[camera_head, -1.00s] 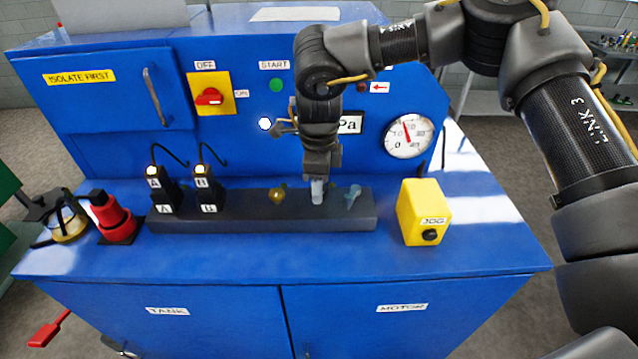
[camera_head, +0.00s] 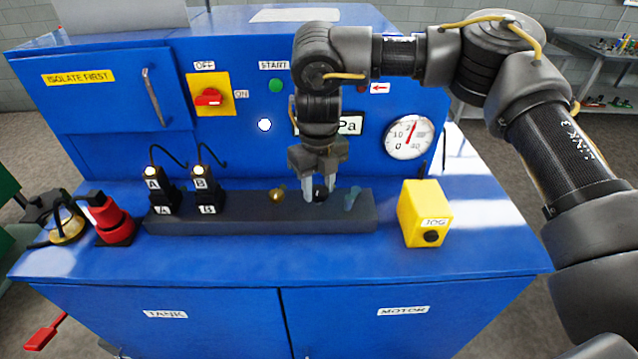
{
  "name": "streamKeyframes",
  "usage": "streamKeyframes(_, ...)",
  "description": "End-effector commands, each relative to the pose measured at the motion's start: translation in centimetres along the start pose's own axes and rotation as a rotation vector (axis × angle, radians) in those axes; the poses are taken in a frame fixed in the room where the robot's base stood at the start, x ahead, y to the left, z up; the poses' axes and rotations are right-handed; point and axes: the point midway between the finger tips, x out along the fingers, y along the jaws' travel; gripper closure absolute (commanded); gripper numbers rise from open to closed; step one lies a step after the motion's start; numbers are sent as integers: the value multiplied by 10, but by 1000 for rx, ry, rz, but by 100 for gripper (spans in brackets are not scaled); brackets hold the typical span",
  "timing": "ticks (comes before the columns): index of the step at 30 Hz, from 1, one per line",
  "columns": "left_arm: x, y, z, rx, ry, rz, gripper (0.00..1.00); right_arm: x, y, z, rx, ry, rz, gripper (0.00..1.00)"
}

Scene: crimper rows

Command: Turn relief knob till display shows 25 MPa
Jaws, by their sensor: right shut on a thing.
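My right gripper (camera_head: 319,194) comes down from above onto the dark block on the blue bench, its two fingers on either side of a small black knob (camera_head: 320,190). It is shut on this knob. The display (camera_head: 351,125) on the blue front panel is mostly hidden behind my right arm; only "Pa" shows and its number cannot be read. The round gauge (camera_head: 409,138) to its right has a red needle pointing up and slightly right. My left gripper is not in view.
On the block (camera_head: 235,225), a brass knob (camera_head: 277,195) stands left of the gripper and a grey-blue lever (camera_head: 352,199) close on its right. Valves A (camera_head: 160,193) and B (camera_head: 207,191) have lit tops. A yellow JOG box (camera_head: 422,212) stands at right. The bench front is clear.

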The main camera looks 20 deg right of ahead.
Motion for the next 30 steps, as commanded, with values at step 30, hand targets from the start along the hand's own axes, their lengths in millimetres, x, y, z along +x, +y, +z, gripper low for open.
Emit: streamKeyframes(30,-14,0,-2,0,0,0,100,-1,0,1,492,-3,0,86)
